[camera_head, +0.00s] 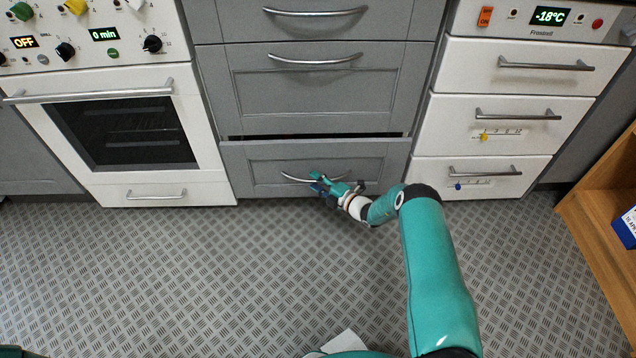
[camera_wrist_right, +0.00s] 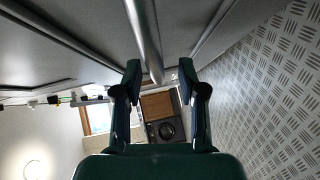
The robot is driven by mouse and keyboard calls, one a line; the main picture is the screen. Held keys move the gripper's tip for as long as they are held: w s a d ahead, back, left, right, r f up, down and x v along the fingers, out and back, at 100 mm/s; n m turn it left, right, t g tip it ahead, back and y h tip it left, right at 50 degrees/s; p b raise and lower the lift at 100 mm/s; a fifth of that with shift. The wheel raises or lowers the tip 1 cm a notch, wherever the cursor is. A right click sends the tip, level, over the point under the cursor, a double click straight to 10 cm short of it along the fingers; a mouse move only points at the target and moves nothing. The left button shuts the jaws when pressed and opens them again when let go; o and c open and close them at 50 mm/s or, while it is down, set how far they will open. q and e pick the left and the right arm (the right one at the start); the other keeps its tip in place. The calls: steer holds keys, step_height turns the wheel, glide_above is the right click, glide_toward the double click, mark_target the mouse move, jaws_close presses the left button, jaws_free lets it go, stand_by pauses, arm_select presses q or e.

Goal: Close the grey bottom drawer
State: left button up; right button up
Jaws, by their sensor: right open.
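The grey bottom drawer (camera_head: 262,162) is in the middle of the head view, below the other grey drawers. It stands slightly open, with a dark gap along its top edge. Its curved metal handle (camera_head: 296,178) is partly hidden by my right gripper (camera_head: 326,184), which is at the handle's right part. In the right wrist view the two fingers of my right gripper (camera_wrist_right: 160,75) are apart, and the handle bar (camera_wrist_right: 143,35) runs between them. I cannot tell whether the fingers touch it. My left gripper is not in view.
A white oven (camera_head: 120,130) stands to the left and a white freezer with drawers (camera_head: 490,130) to the right. A wooden shelf (camera_head: 600,200) with a blue box (camera_head: 625,228) is at the right edge.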

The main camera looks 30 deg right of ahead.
steer(key=shift+w+a, duration=0.15)
steer(key=shift+w, duration=0.45)
steer(key=shift+f, duration=0.1)
jaws_close()
